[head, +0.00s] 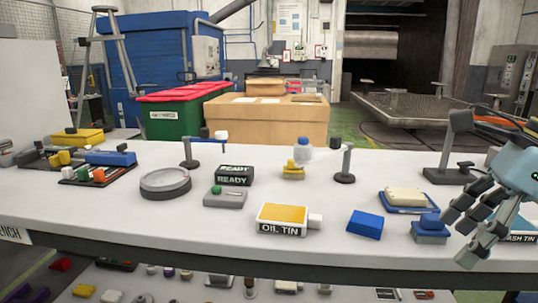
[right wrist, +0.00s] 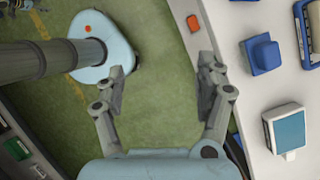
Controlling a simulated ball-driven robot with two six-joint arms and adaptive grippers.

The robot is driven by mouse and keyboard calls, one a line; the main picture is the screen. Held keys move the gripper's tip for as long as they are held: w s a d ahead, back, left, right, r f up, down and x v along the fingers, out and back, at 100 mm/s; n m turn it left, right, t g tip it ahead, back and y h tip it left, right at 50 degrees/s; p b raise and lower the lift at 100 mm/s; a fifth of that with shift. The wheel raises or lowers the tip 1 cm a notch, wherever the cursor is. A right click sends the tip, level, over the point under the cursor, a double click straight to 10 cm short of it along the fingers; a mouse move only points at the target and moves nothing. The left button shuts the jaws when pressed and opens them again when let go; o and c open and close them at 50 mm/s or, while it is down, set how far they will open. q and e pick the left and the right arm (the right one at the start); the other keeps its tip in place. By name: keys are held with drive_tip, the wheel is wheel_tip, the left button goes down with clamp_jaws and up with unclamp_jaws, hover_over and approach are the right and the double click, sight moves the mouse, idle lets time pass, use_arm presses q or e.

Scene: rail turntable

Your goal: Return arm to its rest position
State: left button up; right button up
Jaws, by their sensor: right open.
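My right gripper (head: 455,236) is at the right of the head view, by the front right of the white bench (head: 130,205). Its fingers are spread and nothing is between them. In the right wrist view the open gripper (right wrist: 160,78) hangs over the green floor (right wrist: 158,115), with the bench (right wrist: 250,95) to its right. My pale blue base and grey column show at the upper left there. My left gripper is in neither view.
Close to the right gripper are a blue stamp-like block (head: 430,230), a blue tray (head: 403,208) with a cream block, and a tin (head: 521,226) partly behind the hand. The oil tin (head: 283,218) and a blue block (head: 365,224) lie further left. A lower shelf holds small items.

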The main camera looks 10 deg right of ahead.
drive_tip(key=a+f+m+y, duration=1)
drive_tip(key=a+f+y, duration=0.1)
drive_tip(key=f, duration=0.3)
drive_tip(key=d+f+m+t+h, duration=0.3)
drive_tip(key=f+m+t, duration=0.2)
drive_tip(key=f+m, duration=0.35)
drive_tip(key=d+f+m+t+h, duration=0.25)
drive_tip(key=f+m+t, duration=0.35)
drive_tip(key=f+m, duration=0.3)
drive_tip(key=s+d+f+m+g+h, duration=0.2)
drive_tip(key=s+f+m+h, duration=0.2)
drive_tip(key=s+f+m, duration=0.3)
drive_tip(key=s+d+f+m+g+h, duration=0.1)
drive_tip(key=s+d+f+m+h, duration=0.3)
drive_tip(key=f, duration=0.5)
drive_tip(key=s+f+m+g+h, duration=0.1)
drive_tip(key=s+f+m+g, duration=0.3)
drive_tip(key=s, duration=0.8)
drive_tip(key=s+f+m+g+h, duration=0.1)
drive_tip(key=s+f+m+g, duration=0.3)
drive_tip(key=s, duration=0.8)
drive_tip(key=shift+s+d+f+g, duration=0.2)
drive_tip(key=shift+d+f+g, duration=0.15)
drive_tip(key=shift+f+g, duration=0.5)
